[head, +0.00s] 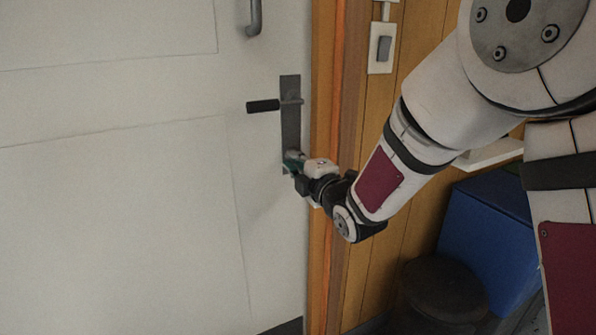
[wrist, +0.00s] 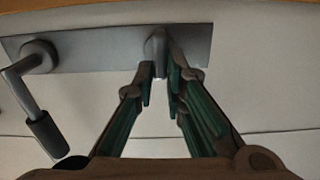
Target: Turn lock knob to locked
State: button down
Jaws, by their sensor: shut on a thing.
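The lock knob (wrist: 156,48) is a small grey turn piece on the grey lock plate (wrist: 100,52) in the wrist view. My gripper (wrist: 161,68) has its green-padded fingers on either side of the knob and is shut on it. In the head view, my gripper (head: 293,160) is at the lower end of the lock plate (head: 290,120) and hides the knob. The lever handle (head: 265,105) with a dark grip sits above the knob on the same plate. It also shows at the left in the wrist view (wrist: 40,115).
The white door (head: 120,200) fills the left, with a grey pull handle (head: 254,18) at the top. A wooden frame (head: 325,80) and a light switch (head: 383,48) are to the right. A blue box (head: 485,240) and a dark round stool or bin (head: 440,290) stand at lower right.

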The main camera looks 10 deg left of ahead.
jog(key=shift+w+d+r+b, duration=0.25)
jog(key=shift+r+b, duration=0.05)
jog(key=shift+r, duration=0.05)
jog(key=c, duration=1.6)
grip_release()
jog(key=shift+c, duration=0.2)
jog(key=shift+a+f+n, duration=0.15)
jog(key=shift+f+n, duration=0.05)
jog(key=shift+n, duration=0.1)
jog(key=v, duration=1.2)
jog(key=shift+r, duration=0.1)
